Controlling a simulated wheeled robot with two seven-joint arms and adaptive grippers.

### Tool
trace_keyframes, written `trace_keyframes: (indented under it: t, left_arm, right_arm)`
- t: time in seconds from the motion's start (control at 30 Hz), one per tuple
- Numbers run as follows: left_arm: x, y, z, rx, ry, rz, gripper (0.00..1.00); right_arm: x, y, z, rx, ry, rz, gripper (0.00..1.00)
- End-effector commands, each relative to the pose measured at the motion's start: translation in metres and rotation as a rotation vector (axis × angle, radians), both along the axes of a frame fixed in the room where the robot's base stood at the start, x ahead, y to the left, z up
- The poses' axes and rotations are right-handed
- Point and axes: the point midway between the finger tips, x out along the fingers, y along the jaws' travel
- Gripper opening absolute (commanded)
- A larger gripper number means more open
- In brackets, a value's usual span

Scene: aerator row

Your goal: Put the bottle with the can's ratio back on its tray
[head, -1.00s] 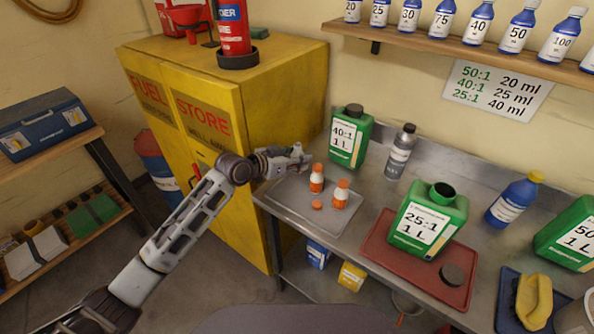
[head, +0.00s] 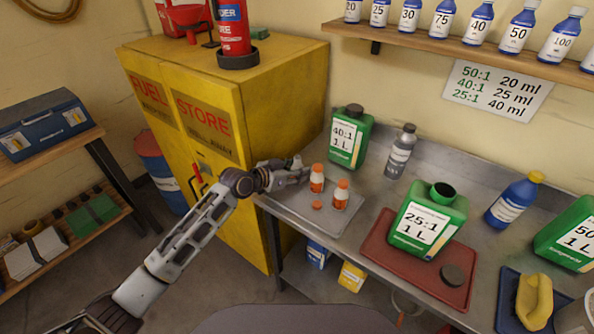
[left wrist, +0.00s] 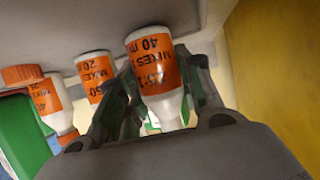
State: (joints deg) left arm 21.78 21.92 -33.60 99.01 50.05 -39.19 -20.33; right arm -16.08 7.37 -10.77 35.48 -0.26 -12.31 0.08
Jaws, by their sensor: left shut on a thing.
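My left gripper (head: 302,168) is over the back left of the small grey tray (head: 345,222). It is shut on a white bottle with an orange label (left wrist: 158,67), which reads "MIXES 40 ml"; its ratio is hard to read. The head view hides it behind the gripper, and I cannot tell whether its base touches the tray. Two similar bottles stand on the tray, one nearer the gripper (head: 317,178) and one to its right (head: 341,195). A loose orange cap (head: 317,205) lies in front. The open green 25:1 can (head: 428,220) stands on the red tray (head: 375,250). My right gripper is out of view.
A green 40:1 can (head: 350,138) and a grey bottle (head: 400,152) stand behind the small tray. A black cap (head: 453,275) lies on the red tray. The yellow cabinet (head: 285,100) is close on the left. A ratio chart (head: 497,90) hangs on the wall.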

Motion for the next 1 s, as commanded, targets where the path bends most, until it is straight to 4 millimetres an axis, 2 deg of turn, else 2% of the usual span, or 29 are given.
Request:
trace_keyframes:
  t: [0.2,0.23,0.37,0.87,1.0]
  left_arm:
    - [0.0,0.0,-0.0033,0.0,0.0,0.0,0.12]
    - [0.0,0.0,-0.0027,0.0,0.0,0.0,0.39]
    - [0.0001,0.0,-0.0025,0.0,0.0,0.0,0.56]
    - [0.0,0.0,0.0011,0.0,0.0,0.0,0.57]
    - [-0.005,0.0062,0.0028,0.001,0.001,0.0,0.57]
  right_arm:
    - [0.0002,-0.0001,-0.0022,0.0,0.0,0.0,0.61]
    - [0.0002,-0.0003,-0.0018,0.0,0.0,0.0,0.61]
    - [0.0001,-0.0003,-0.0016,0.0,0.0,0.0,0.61]
    - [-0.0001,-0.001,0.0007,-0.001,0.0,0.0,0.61]
    - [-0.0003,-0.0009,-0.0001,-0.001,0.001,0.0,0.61]
